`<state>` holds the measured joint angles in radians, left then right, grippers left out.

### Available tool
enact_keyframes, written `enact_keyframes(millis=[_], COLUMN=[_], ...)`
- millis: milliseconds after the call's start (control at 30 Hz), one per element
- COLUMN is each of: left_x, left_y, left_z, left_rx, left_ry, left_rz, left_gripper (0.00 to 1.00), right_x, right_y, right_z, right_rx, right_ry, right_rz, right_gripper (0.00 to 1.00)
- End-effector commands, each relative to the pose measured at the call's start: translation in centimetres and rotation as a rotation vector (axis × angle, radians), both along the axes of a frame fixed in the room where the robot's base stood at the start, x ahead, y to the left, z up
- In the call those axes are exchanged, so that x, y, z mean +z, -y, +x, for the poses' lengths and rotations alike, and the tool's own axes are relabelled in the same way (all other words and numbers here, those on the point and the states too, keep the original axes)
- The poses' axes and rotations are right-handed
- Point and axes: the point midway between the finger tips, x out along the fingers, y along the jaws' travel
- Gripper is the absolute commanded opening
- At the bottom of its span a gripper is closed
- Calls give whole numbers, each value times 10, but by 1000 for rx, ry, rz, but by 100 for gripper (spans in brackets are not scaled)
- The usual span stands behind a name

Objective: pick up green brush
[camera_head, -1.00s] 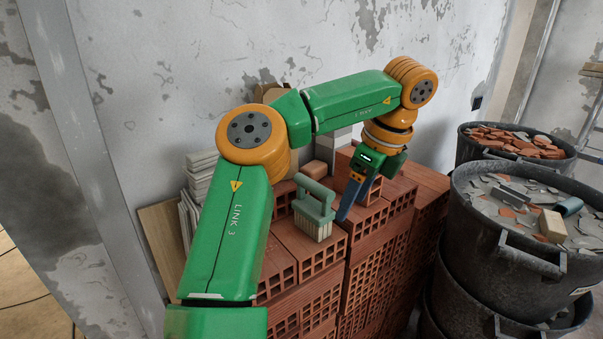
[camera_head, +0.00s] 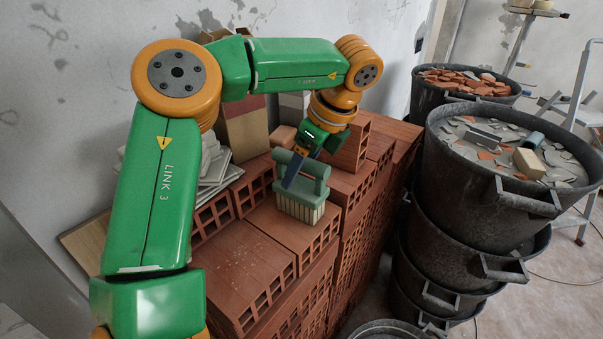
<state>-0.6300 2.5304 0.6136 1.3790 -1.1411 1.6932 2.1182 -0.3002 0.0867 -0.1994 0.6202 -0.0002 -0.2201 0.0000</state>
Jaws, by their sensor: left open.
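The green brush (camera_head: 301,198) stands bristles down on top of a stack of red hollow bricks (camera_head: 245,262). It has a green handle on top and pale bristles below. My left gripper (camera_head: 292,172) reaches down from the upper right to the brush's handle. One dark blue finger shows in front of the handle; the other finger is hidden. The gripper is open, and I cannot tell whether it touches the handle. My right gripper is not in view.
Light tiles (camera_head: 213,165) lie stacked left of the brush. A loose brick (camera_head: 349,147) stands just behind the gripper. Black rubble buckets (camera_head: 471,217) are stacked at the right, and another (camera_head: 447,91) stands behind. A ladder (camera_head: 588,105) is at the far right. The wall is close behind.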

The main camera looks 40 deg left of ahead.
Motion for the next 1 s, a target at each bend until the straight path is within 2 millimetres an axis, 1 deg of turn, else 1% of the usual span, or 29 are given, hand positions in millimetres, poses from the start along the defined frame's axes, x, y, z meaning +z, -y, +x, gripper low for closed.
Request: enact_keyframes(millis=[33, 133, 267, 300, 367, 400, 467, 500, 533, 567, 867, 1000], left_x=[-3, -9, -9, -9, -9, -9, -9, -9, -9, -9, -8, -1], left_y=[-2, -4, -4, -4, -4, -4, -4, -4, -4, -4, -4, -7], left_z=[-1, -1, -1, -1, -1, -1, -1, -1, -1, -1, -1, -2], left_rx=[0, 1, 1, 1, 1, 1, 1, 1, 1, 1, 1, 1], left_ry=[-4, 1, 2, 2, 2, 2, 2, 2, 2, 2, 1, 1], left_rz=[-3, -3, -2, -2, -2, -2, -2, -2, -2, -2, -1, -1], left_gripper=[70, 70, 70, 65, 48, 38, 21, 11, 2, 0, 0, 0], right_x=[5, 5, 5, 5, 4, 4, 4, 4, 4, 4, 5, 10], right_y=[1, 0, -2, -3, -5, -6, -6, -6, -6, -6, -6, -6], right_z=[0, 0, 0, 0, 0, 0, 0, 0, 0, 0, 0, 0], right_rx=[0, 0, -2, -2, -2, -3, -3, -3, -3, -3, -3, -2], right_ry=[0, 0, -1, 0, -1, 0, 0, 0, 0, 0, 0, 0], right_rz=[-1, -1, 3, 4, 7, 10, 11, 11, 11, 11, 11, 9], right_gripper=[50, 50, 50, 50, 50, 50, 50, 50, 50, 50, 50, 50])
